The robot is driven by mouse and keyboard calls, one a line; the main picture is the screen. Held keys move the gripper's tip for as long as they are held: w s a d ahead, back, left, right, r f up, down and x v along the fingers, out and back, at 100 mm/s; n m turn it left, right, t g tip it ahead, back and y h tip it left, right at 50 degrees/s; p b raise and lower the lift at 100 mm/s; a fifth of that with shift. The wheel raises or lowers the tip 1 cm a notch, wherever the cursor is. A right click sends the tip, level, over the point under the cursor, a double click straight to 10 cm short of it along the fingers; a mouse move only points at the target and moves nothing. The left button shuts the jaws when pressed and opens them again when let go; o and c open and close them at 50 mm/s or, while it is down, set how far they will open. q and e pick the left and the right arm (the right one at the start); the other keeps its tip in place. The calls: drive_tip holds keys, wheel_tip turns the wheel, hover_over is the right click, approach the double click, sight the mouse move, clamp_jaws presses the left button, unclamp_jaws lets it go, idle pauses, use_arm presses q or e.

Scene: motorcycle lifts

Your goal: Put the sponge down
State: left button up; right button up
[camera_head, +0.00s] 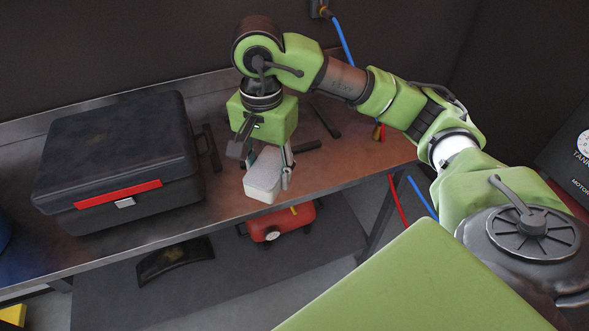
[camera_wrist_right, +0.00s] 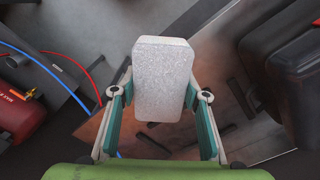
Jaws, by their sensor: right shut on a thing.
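The sponge (camera_head: 264,177) is a pale grey-white block with rounded edges. In the head view it hangs below my right gripper (camera_head: 268,165), near the front edge of the workbench. In the right wrist view the sponge (camera_wrist_right: 163,80) sits upright in the picture between the two teal-padded fingers of my right gripper (camera_wrist_right: 160,100), which is shut on it. The workbench (camera_head: 235,198) has a brown metal top. Whether the sponge touches the bench top cannot be told. My left gripper is not in view.
A black toolbox (camera_head: 115,150) with a red stripe stands on the bench, left of my right gripper. Dark tools (camera_head: 325,118) lie behind it, to the right. A red compressor (camera_head: 281,222) is below the bench front. Bare bench top shows right of the gripper.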

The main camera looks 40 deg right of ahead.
drive_tip(key=w+d+f+p, duration=0.1)
drive_tip(key=w+d+f, duration=0.1)
drive_tip(key=d+f, duration=0.1)
drive_tip(key=w+d+f+p, duration=0.1)
drive_tip(key=w+d+f, duration=0.2)
drive_tip(key=d, duration=0.1)
drive_tip(key=w+d+f+p, duration=0.2)
drive_tip(key=w+d+f, duration=0.1)
drive_tip(key=shift+d, duration=0.2)
drive_tip(key=shift+w+d+f, duration=0.1)
drive_tip(key=shift+d+f, duration=0.05)
drive_tip(key=shift+f, duration=0.1)
wheel_tip(320, 180, down, 3)
drive_tip(key=shift+d+p, duration=0.1)
drive_tip(key=shift+p, duration=1.15)
drive_tip(key=shift+f, duration=0.2)
drive_tip(key=shift+f, duration=0.1)
